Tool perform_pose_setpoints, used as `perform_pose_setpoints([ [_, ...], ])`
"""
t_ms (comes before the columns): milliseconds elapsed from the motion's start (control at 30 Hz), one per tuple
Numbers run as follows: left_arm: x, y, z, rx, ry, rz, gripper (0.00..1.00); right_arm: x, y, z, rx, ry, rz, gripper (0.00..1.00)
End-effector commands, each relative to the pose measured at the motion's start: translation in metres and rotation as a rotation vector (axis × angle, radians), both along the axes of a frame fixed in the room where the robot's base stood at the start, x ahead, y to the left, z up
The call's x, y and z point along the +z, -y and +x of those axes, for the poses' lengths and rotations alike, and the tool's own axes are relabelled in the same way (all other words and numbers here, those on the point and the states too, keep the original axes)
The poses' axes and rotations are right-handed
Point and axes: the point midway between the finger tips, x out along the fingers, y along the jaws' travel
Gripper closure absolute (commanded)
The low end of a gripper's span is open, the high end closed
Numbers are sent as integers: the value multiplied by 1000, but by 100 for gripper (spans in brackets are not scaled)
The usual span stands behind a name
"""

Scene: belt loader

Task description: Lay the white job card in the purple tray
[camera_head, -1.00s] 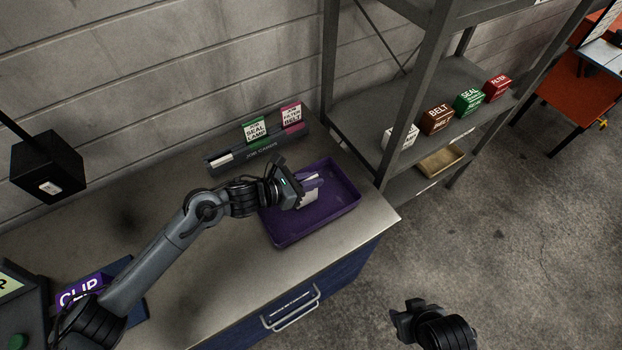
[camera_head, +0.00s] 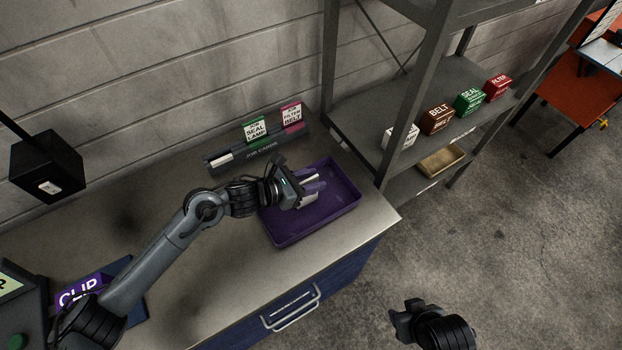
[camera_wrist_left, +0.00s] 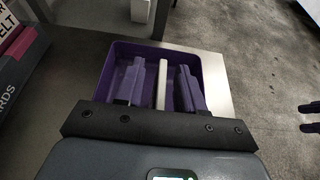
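The purple tray (camera_head: 336,221) lies on the workbench, and it also shows in the left wrist view (camera_wrist_left: 213,75). My left gripper (camera_head: 314,186) is over and within the tray's outline. In the left wrist view its two purple fingers (camera_wrist_left: 160,88) stand apart. The white job card (camera_wrist_left: 162,84) shows between them as a narrow pale strip, with a gap on each side. I cannot tell whether the card touches the tray floor. My right gripper (camera_head: 401,318) is away from the bench, over the floor; its two fingertips (camera_wrist_left: 310,117) look apart and empty.
A job card rack (camera_head: 257,152) with green and pink cards stands behind the tray. A shelf with several labelled boxes (camera_head: 437,118) and a tan bin (camera_head: 441,160) is to the right. A purple CLIP box (camera_head: 80,290) is at left. The bench front (camera_head: 220,290) is clear.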

Motion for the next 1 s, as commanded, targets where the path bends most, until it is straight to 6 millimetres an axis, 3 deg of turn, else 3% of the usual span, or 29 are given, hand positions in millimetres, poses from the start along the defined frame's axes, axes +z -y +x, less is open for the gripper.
perform_pose_setpoints([
  [167, 8, -15, -7, 1, 3, 2, 62, 3, 1, 0, 1, 2, -2, 57],
  [600, 37, -77, -44, 0, 1, 3, 62, 1, 2, 0, 6, 0, -9, 57],
  [1000, 48, -96, -55, 0, 0, 0, 62, 0, 1, 0, 4, 1, -5, 57],
])
